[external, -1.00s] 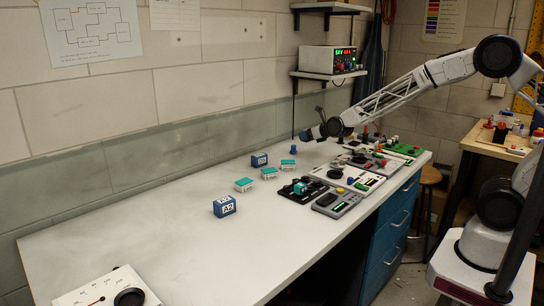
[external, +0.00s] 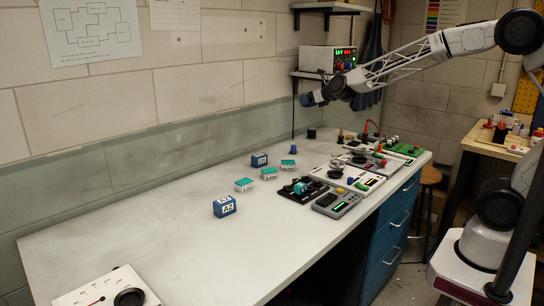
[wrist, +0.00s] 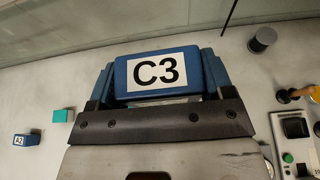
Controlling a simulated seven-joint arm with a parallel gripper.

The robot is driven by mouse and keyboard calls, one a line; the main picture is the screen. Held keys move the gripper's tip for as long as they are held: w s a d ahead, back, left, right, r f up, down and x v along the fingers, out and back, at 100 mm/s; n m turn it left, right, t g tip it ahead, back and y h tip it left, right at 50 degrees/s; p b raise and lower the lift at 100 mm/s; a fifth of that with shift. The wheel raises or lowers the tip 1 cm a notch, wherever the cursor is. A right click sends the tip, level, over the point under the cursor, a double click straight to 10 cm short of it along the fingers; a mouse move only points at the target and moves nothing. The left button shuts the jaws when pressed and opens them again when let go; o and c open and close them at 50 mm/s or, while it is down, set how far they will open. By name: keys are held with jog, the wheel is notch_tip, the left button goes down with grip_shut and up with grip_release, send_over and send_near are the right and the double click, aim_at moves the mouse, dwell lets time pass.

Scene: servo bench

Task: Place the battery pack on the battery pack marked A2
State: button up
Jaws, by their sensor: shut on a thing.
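My gripper (external: 308,99) is high above the back of the bench in the external view, shut on a blue battery pack marked C3 (wrist: 155,74). In the wrist view the pack sits between the two blue fingers with its white label facing the camera. The battery pack marked A2 (external: 224,207) stands on the bench left of centre, well below my gripper and to its left. A small blue pack with a label reading A2 (wrist: 25,140) shows at the left edge of the wrist view.
Another blue pack (external: 259,160) and several teal-topped blocks (external: 244,185) stand near the middle of the bench. Dark and pale devices (external: 337,203) fill its right side. A dark cylinder (external: 311,133) stands at the back. The bench's left part is mostly clear.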

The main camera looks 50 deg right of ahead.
jog(key=shift+r, duration=1.15)
jog(key=shift+a+f, duration=0.1)
jog(key=shift+a, duration=0.2)
jog(key=shift+a, duration=0.1)
jog(key=s+a+f+n+g+y, duration=0.1)
jog(key=s+a+n+y, duration=0.15)
jog(key=a, duration=0.55)
jog(key=s+a+f+n+g+y, duration=0.1)
jog(key=s+a+f+n+y, duration=0.15)
jog(key=a, duration=0.45)
jog(key=s+a+n+g+y, duration=0.2)
jog(key=a+n+y, duration=0.15)
jog(key=a, duration=0.45)
jog(key=s+a+r+n+g+y, duration=0.2)
jog(key=s+a+n+g, duration=0.4)
jog(key=a, duration=0.5)
jog(key=s+a+r+n+g+y, duration=0.2)
jog(key=s+a+n+g+y, duration=0.15)
jog(key=s+a, duration=0.55)
notch_tip(320, 180, down, 18)
jog(key=w+a, duration=0.1)
jog(key=a, duration=0.1)
jog(key=shift+w+f+h, duration=0.2)
jog(key=shift+w+h, duration=0.1)
jog(key=shift+w, duration=0.05)
